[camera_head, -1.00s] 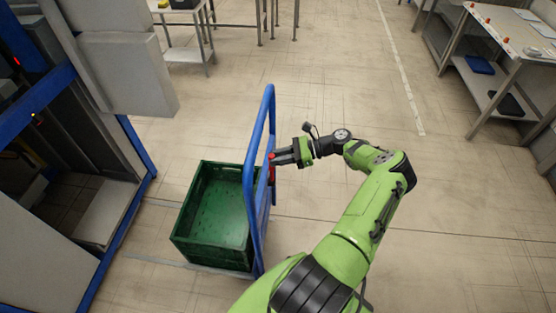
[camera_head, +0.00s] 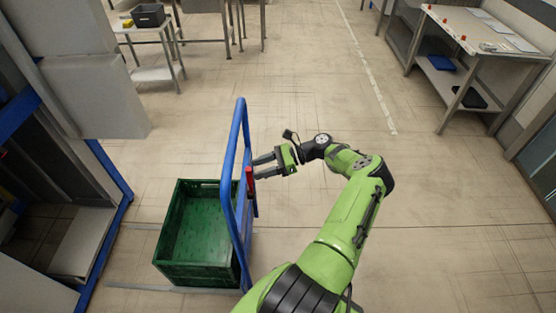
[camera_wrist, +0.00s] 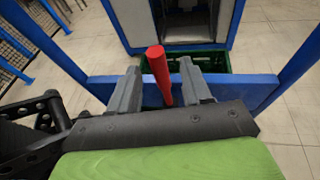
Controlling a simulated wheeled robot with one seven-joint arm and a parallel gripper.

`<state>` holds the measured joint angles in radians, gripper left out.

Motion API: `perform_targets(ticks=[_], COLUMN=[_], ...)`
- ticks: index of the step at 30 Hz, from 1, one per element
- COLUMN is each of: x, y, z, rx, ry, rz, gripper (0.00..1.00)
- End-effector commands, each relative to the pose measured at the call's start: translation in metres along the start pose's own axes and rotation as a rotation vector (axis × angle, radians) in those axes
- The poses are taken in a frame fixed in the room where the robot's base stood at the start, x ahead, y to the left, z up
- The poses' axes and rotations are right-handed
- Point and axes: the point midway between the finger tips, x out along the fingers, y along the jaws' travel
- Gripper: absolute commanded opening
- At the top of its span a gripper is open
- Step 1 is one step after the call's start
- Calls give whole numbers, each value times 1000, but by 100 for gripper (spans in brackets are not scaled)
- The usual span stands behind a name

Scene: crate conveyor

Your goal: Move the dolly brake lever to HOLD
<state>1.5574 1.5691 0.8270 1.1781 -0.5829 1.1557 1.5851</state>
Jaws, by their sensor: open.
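The red brake lever (camera_head: 249,181) stands at the blue handle frame of the dolly (camera_head: 240,125). In the wrist view the red lever (camera_wrist: 159,72) is nearly upright, tilted slightly, and lies between the two grey fingers of my gripper (camera_wrist: 160,88). The fingers are apart, with a gap to the lever on the right. In the head view my gripper (camera_head: 258,166) is just right of the dolly frame, fingers pointing at the lever. A green crate (camera_head: 178,235) sits on the dolly. No HOLD marking is readable.
A blue-framed machine opening (camera_head: 110,165) stands left of the dolly. A bench (camera_head: 480,45) with small orange items is at the upper right, and a small table (camera_head: 150,74) with a dark bin is at the upper left.

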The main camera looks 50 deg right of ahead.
Motion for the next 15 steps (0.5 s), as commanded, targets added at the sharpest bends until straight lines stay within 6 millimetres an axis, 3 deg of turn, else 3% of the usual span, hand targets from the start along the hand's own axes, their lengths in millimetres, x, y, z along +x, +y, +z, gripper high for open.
perform_targets(ticks=[9, 15], x=[-92, -127], y=[-1, -1], z=[0, -1], rx=[0, 0], ry=[0, 2], rz=[-8, -4], gripper=[48, 48])
